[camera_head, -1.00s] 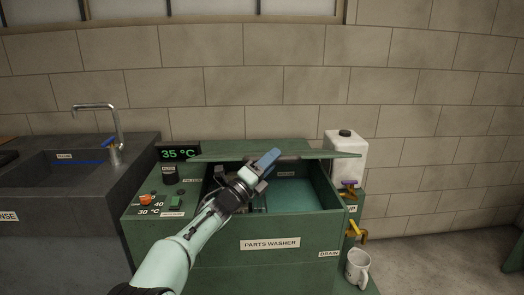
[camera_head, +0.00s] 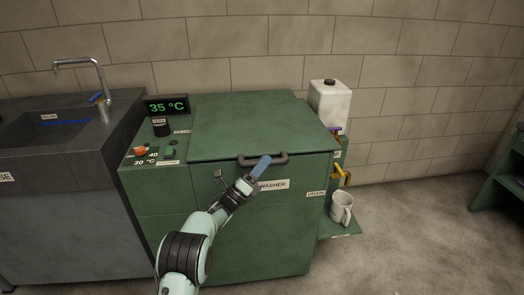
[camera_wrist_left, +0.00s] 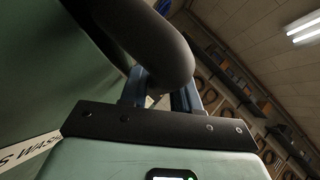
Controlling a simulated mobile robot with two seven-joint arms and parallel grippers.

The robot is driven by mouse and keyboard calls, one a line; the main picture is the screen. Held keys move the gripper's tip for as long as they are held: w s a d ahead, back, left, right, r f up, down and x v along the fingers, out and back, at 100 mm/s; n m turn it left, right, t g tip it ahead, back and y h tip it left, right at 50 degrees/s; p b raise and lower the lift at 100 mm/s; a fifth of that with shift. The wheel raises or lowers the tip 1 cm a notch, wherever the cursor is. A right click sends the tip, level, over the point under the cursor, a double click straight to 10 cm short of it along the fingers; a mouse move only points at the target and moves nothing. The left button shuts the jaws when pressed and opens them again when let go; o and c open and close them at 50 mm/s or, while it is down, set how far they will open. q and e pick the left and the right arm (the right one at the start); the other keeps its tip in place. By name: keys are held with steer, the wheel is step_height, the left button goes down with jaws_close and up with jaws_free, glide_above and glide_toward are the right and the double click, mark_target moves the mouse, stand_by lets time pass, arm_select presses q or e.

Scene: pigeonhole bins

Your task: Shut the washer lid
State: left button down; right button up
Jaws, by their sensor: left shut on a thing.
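The green washer lid (camera_head: 255,120) lies flat over the parts washer (camera_head: 290,235), covering the tub. I see no clear gap under its front edge. Its dark grey handle (camera_head: 282,158) sticks out at the front edge. My left gripper (camera_head: 261,165) is at the handle, shut on it, with the blue fingers over its middle. In the left wrist view the curved handle (camera_wrist_left: 155,45) fills the space in front of the fingers (camera_wrist_left: 160,90). The fingertips are hidden behind it. My right gripper is out of view.
The 35 °C display (camera_head: 166,106) and the control knobs (camera_head: 141,151) sit left of the lid. A white canister (camera_head: 330,100), a yellow drain tap (camera_head: 342,177) and a white mug (camera_head: 342,207) are at the right. A grey sink (camera_head: 50,130) adjoins the left side.

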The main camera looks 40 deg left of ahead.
arm_select(q)
steer(key=shift+w+f, duration=0.1)
steer(key=shift+f, duration=0.5)
steer(key=shift+r, duration=0.1)
steer(key=c, duration=1)
jaws_free()
steer(key=shift+w, duration=0.1)
steer(key=v, duration=1.3)
steer(key=shift+f, duration=0.2)
